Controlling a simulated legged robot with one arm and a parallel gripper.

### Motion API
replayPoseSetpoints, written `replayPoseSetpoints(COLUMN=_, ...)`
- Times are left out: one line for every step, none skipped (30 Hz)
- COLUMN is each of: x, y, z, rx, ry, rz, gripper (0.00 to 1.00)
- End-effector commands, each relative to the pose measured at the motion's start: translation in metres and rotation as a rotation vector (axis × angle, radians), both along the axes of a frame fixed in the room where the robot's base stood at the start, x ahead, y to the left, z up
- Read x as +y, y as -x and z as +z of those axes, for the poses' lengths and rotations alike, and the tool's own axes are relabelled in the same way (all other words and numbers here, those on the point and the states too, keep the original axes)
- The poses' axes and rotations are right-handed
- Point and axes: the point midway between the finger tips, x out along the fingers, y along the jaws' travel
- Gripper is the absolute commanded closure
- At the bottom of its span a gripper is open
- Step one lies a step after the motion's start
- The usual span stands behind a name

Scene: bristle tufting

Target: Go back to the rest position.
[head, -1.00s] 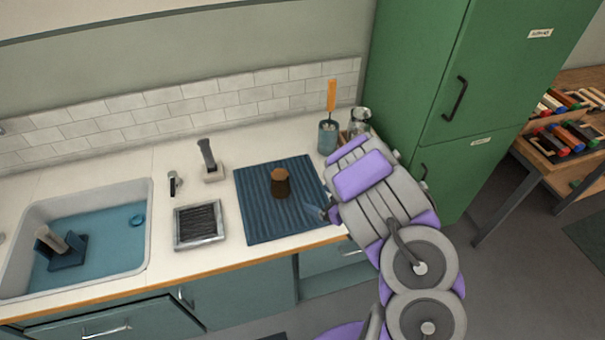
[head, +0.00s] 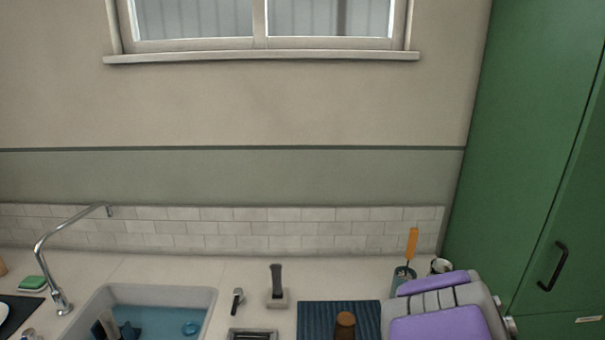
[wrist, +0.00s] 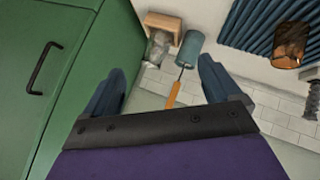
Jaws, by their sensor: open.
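My gripper (wrist: 160,92) shows in the wrist view with its two blue fingers spread wide apart and nothing between them. Beyond the fingers stands a blue cup (wrist: 190,48) with an orange-handled tool (wrist: 172,94) in it. In the head view my purple and grey arm is at the lower right, over the counter's right end, and the fingers are hidden. The brown cylindrical piece (head: 345,323) stands on the blue ribbed mat (head: 315,318), left of my arm. It also shows in the wrist view (wrist: 291,42), apart from the fingers.
A tall green cabinet (head: 520,160) stands close to my arm's right. A clear jar (wrist: 157,48) and a small wooden block (wrist: 163,22) are near the cup. The sink (head: 205,300), faucet (head: 50,255) and a dark-handled tool on a stand (head: 277,283) are to the left.

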Motion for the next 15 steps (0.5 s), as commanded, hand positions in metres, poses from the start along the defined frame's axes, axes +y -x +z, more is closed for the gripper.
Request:
replayPoseSetpoints(x=0.004, y=0.01, z=0.013, rx=0.015, ry=-0.003, rz=-0.041, gripper=0.09)
replayPoseSetpoints(x=0.006, y=0.018, z=0.018, rx=0.033, ry=-0.009, rz=-0.069, gripper=0.09)
replayPoseSetpoints(x=0.009, y=0.03, z=0.024, rx=0.056, ry=-0.019, rz=-0.107, gripper=0.09)
replayPoseSetpoints(x=0.013, y=0.04, z=0.028, rx=0.078, ry=-0.027, rz=-0.132, gripper=0.09)
replayPoseSetpoints(x=0.017, y=0.049, z=0.032, rx=0.097, ry=-0.039, rz=-0.155, gripper=0.09)
replayPoseSetpoints(x=0.023, y=0.062, z=0.036, rx=0.125, ry=-0.058, rz=-0.185, gripper=0.09)
replayPoseSetpoints(x=0.029, y=0.072, z=0.039, rx=0.149, ry=-0.072, rz=-0.207, gripper=0.09)
replayPoseSetpoints(x=0.035, y=0.082, z=0.041, rx=0.171, ry=-0.089, rz=-0.226, gripper=0.09)
replayPoseSetpoints(x=0.045, y=0.096, z=0.045, rx=0.205, ry=-0.113, rz=-0.247, gripper=0.09)
replayPoseSetpoints(x=0.052, y=0.107, z=0.047, rx=0.23, ry=-0.131, rz=-0.262, gripper=0.09)
replayPoseSetpoints(x=0.06, y=0.119, z=0.048, rx=0.259, ry=-0.151, rz=-0.275, gripper=0.09)
replayPoseSetpoints(x=0.072, y=0.133, z=0.05, rx=0.296, ry=-0.181, rz=-0.286, gripper=0.09)
replayPoseSetpoints(x=0.081, y=0.145, z=0.052, rx=0.324, ry=-0.202, rz=-0.295, gripper=0.09)
replayPoseSetpoints(x=0.091, y=0.157, z=0.054, rx=0.356, ry=-0.223, rz=-0.302, gripper=0.09)
replayPoseSetpoints(x=0.105, y=0.173, z=0.055, rx=0.399, ry=-0.255, rz=-0.305, gripper=0.09)
